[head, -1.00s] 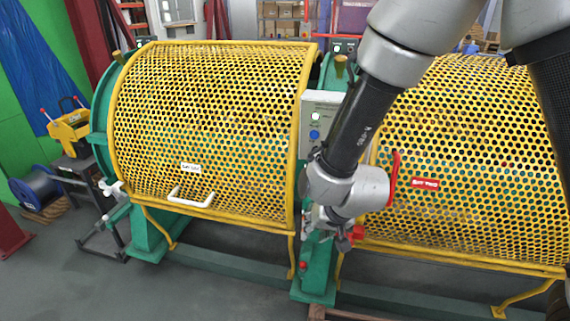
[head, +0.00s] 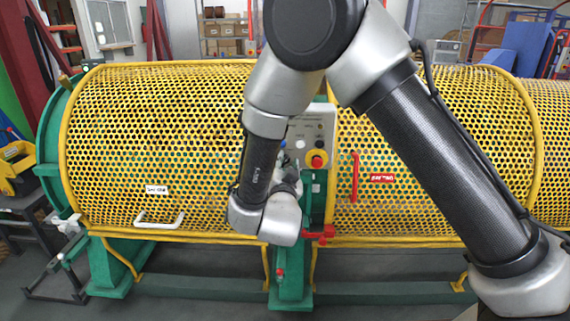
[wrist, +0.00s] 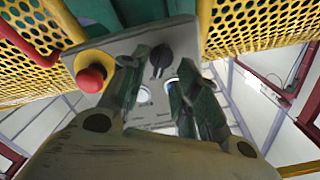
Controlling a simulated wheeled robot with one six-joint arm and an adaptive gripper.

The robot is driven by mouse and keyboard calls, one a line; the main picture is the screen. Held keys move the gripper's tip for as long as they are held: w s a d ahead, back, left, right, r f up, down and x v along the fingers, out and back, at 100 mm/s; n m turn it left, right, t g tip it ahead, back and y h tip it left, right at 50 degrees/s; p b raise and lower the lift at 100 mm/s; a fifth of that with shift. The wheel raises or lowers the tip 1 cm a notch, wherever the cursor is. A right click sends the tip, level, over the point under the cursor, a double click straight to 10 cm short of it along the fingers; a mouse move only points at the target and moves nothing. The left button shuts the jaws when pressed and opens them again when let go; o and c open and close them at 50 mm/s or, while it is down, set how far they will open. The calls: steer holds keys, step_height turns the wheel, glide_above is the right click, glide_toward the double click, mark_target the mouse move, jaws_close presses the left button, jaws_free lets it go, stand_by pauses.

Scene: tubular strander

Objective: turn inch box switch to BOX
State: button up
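The grey control box (head: 327,128) stands between the two yellow mesh guards. In the head view, a small black switch (head: 320,144) sits on its face above a red mushroom button (head: 318,161). In the wrist view, the black switch (wrist: 160,57) shows its dark knob, with the red button (wrist: 91,77) to its left. My gripper (wrist: 160,74) is open, its two fingers on either side of the switch in this view. Whether they touch it I cannot tell. The fingers are mostly hidden behind my wrist in the head view. The label lettering is too small to read.
A left mesh guard (head: 160,130) with a white handle (head: 159,220) and a right mesh guard (head: 430,115) with a red handle (head: 354,177) flank the box. A red lever (head: 320,234) sits below. Pale round buttons (wrist: 143,94) lie near the fingers.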

steer(key=shift+w, duration=1)
jaws_close()
steer(key=shift+n, duration=0.3)
steer(key=n, duration=1.1)
steer(key=shift+a, duration=0.35)
steer(key=shift+n, duration=0.3)
jaws_free()
